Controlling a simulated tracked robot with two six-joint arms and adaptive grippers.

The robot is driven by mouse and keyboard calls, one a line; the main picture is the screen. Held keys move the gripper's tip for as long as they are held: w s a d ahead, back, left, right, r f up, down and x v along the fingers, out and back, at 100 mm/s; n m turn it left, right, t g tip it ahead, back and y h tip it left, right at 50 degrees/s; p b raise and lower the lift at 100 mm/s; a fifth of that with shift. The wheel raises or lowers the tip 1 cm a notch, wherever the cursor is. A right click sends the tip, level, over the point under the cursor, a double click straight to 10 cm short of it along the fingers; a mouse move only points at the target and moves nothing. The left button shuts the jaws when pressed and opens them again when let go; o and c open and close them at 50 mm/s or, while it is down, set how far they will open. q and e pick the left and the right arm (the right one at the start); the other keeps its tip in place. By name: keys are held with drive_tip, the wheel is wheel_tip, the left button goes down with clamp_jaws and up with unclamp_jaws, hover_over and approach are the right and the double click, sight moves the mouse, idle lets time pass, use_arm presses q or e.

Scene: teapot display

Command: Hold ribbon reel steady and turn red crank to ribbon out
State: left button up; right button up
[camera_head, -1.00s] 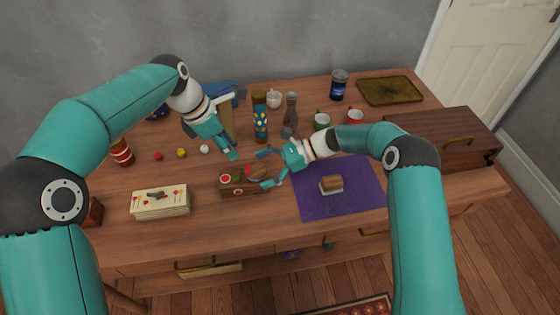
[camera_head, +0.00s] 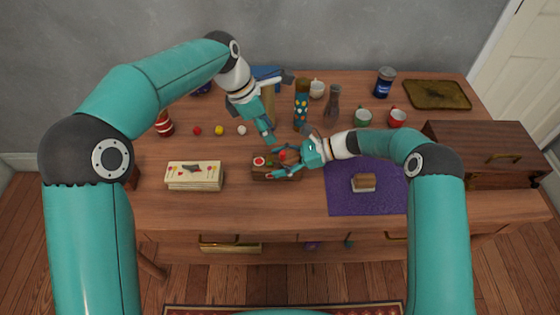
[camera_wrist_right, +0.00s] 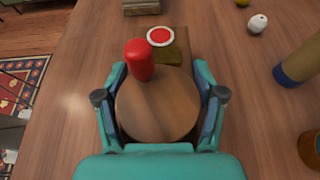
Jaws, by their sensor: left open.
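The ribbon reel is a small dark wooden block (camera_head: 262,174) left of the purple mat, with a round wooden disc (camera_wrist_right: 157,105) and an upright red crank knob (camera_wrist_right: 139,60). A red round piece with a white rim (camera_wrist_right: 160,36) sits on the block. My right gripper (camera_head: 276,163) is over the reel; its fingers lie on either side of the disc in the right wrist view (camera_wrist_right: 161,72). Whether they press on it I cannot tell. My left gripper (camera_head: 270,139) is open and empty, pointing down just behind the reel. Right fingers partly cover the block.
A cream decorated box (camera_head: 194,177) lies to the left. The purple mat (camera_head: 345,200) bears a small brown block (camera_head: 363,182). Behind stand a patterned tube (camera_head: 301,103), a dark bottle (camera_head: 332,101) and cups. Small balls (camera_head: 219,130) lie at back left.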

sight(283, 152)
drive_tip(key=c, duration=0.7)
drive_tip(key=shift+o, duration=0.2)
use_arm(q)
drive_tip(key=d+f+m, duration=0.1)
drive_tip(key=f+m, duration=0.2)
drive_tip(key=m, duration=0.8)
drive_tip(key=d+f+m+t, duration=0.1)
drive_tip(key=f+m, duration=0.2)
drive_tip(key=m, duration=0.8)
drive_tip(key=d+f+m, duration=0.2)
drive_tip(key=f+m, duration=0.2)
drive_tip(key=m, duration=0.7)
drive_tip(key=shift+w, duration=0.35)
